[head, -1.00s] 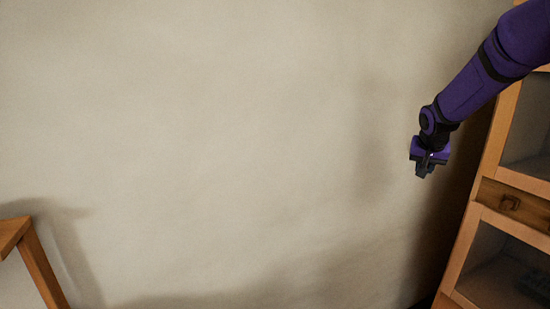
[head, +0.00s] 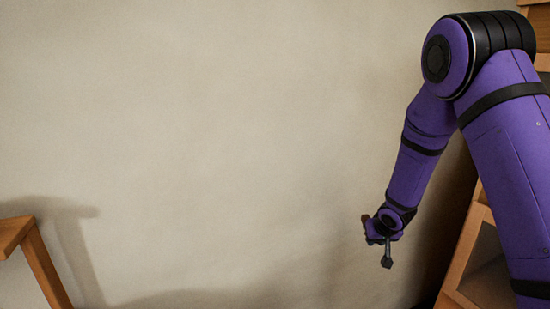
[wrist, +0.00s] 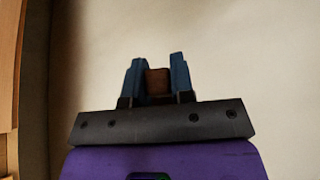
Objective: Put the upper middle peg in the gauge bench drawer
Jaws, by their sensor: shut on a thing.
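My gripper (head: 385,241) hangs in front of the pale wall, right of centre in the head view. In the wrist view its two blue fingers (wrist: 158,80) are shut on a small brown piece, which I take to be the peg (wrist: 158,83). In the head view a thin dark stem with a wider end (head: 387,261) points down from the gripper; it looks like the held peg. No drawer is visible now.
A wooden shelf unit (head: 464,250) stands at the right, largely hidden behind my arm. Its wooden edge also shows at the left of the wrist view (wrist: 8,80). A wooden furniture corner and leg (head: 38,262) stand at the lower left. The wall between is bare.

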